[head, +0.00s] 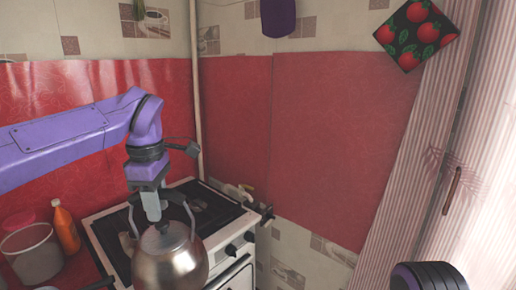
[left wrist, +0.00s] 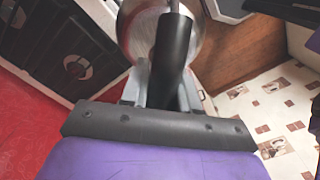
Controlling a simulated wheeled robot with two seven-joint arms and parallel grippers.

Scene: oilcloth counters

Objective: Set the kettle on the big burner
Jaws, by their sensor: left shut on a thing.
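A shiny metal kettle (head: 170,260) hangs upright under my left gripper (head: 152,212) in the head view. My left gripper is shut on the kettle's raised handle. In the left wrist view the kettle (left wrist: 137,30) is partly hidden behind the gripper (left wrist: 165,95). The stove (head: 107,233) has a dark top and stands behind the kettle, which overlaps its front part in the picture. I cannot tell whether the kettle touches the stove. My right gripper is not in view.
A grey bucket (head: 33,254) and an orange bottle (head: 66,230) stand left of the stove. Knobs (head: 231,249) line the stove's front. A pipe (head: 195,90) rises in the corner behind it. A striped curtain (head: 400,200) hangs at the right.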

